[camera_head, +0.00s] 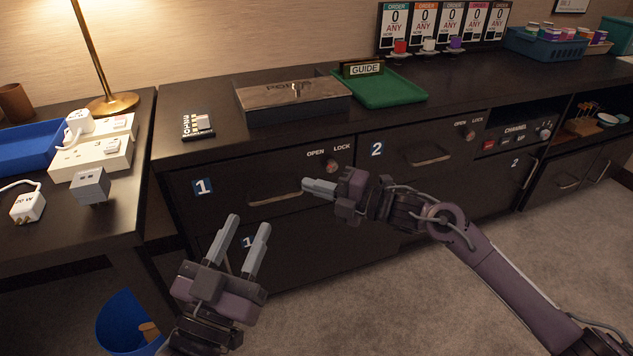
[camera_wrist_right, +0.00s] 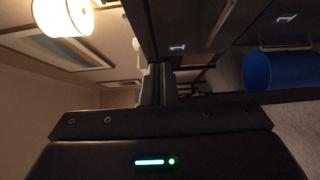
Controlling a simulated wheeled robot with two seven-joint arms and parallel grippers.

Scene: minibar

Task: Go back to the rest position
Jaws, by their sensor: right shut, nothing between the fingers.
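My left gripper (camera_head: 249,242) is at the lower left of the head view, in front of the dark cabinet. Its two grey fingers are apart and nothing is between them. My right gripper (camera_head: 318,188) reaches in from the right, in front of drawer 1 (camera_head: 232,192) near that drawer's handle. Its fingers are shut and empty. I cannot tell whether it touches the handle. In the right wrist view its fingers (camera_wrist_right: 158,85) are together at the middle.
Drawer 2 (camera_head: 400,165) is to the right, with its own handle and knob. A blue bin (camera_head: 122,322) stands on the floor at lower left. A side table (camera_head: 60,235) with plugs and a power strip is at the left. The carpet (camera_head: 480,240) at right is clear except for my arm.

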